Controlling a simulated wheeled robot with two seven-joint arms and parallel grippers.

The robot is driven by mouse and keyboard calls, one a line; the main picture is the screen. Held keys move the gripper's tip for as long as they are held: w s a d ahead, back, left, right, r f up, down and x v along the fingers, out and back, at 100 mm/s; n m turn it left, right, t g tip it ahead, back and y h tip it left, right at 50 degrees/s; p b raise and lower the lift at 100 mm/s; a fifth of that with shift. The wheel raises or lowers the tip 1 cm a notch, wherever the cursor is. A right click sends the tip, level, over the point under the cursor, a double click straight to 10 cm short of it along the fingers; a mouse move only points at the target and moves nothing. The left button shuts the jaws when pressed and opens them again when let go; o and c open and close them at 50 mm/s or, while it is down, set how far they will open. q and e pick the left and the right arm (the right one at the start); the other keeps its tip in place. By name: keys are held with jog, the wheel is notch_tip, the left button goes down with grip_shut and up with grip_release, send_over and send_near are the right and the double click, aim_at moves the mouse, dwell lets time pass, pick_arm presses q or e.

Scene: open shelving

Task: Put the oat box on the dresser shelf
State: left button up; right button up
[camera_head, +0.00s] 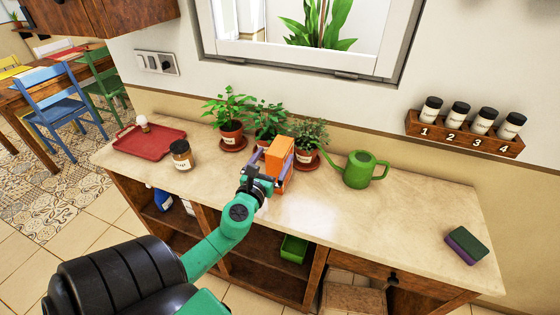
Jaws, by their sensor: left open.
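The orange box (281,152), which I take to be the oat box, stands upright on the dresser's worktop in front of the potted plants. My left gripper (270,168) reaches it from the front, with one purple finger at its left side and one at its right. The jaws are open, and I cannot tell whether either finger touches the box. The gripper hides the lower front of the box. The dresser (380,225) has open shelf compartments (250,245) below the top. My right gripper is out of view.
Potted plants (230,132) stand just behind the box, and a green watering can (362,170) is to its right. A labelled jar (181,155) and red tray (150,142) are at left. A sponge (466,246) lies at right. A green container (293,248) sits below.

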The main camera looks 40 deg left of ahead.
aim_at(280, 148)
pick_arm(q)
jog(key=x, duration=0.5)
jog(key=shift+w+a+f+p, duration=0.1)
jog(key=shift+w+f+p, duration=0.15)
jog(key=shift+w+p, duration=0.05)
jog(key=shift+s+r, duration=0.1)
jog(key=shift+s, duration=0.1)
jog(key=c, duration=0.9)
grip_shut()
